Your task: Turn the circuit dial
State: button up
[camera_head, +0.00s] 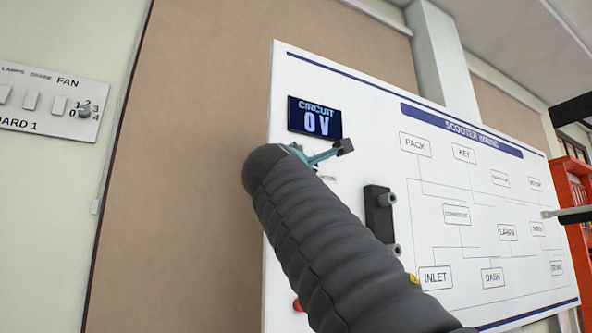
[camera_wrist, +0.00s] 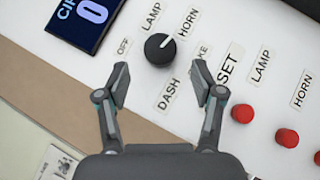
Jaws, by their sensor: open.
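The circuit dial (camera_wrist: 159,49) is a round black knob with a white pointer line, on the white panel in the wrist view. Its line points up and right, towards the HORN label (camera_wrist: 188,22). OFF, LAMP and DASH labels surround it, and a partly hidden label ends in KE. My gripper (camera_wrist: 160,80) is open and empty, its fingertips just below the dial in the picture, one to each side. In the head view my gripper (camera_head: 328,155) is below the circuit display (camera_head: 315,118), which reads 0 V. My arm hides the dial there.
Several red buttons (camera_wrist: 242,113) sit right of the dial in the wrist view. A black block with pegs (camera_head: 379,213) sticks out of the white board (camera_head: 350,90) beside my arm. A switch panel (camera_head: 50,105) is at far left, an orange shelf (camera_head: 572,195) at right.

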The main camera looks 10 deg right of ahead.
jog(key=v, duration=0.8)
jog(key=shift+w, duration=0.1)
dwell(0.4)
